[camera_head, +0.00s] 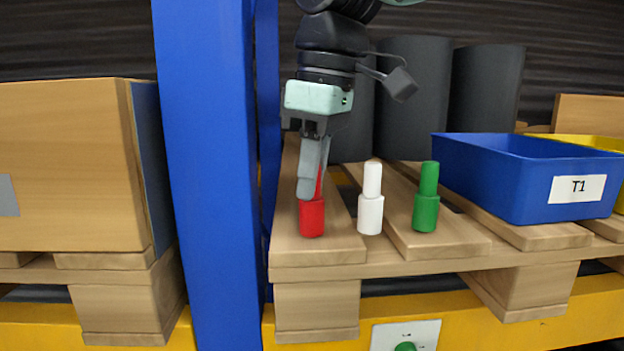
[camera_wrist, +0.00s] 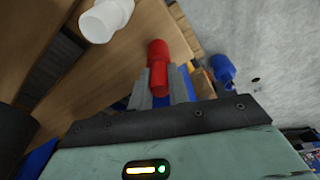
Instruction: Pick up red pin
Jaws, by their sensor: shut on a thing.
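The red pin (camera_head: 312,217) is upright at the left front of the wooden pallet, its wide end down. My gripper (camera_head: 311,184) comes from above and is shut on its narrow upper part, with the fingers hiding much of that part. In the wrist view the red pin (camera_wrist: 157,52) sticks out beyond the closed fingers (camera_wrist: 160,88). I cannot tell whether its base touches the boards.
A white pin (camera_head: 370,212) and a green pin (camera_head: 426,205) stand just to the right. A blue bin (camera_head: 515,185) labelled T1 is further right. A blue post (camera_head: 208,170) rises close on the left, beside a cardboard box (camera_head: 65,165). Dark cylinders (camera_head: 420,95) stand behind.

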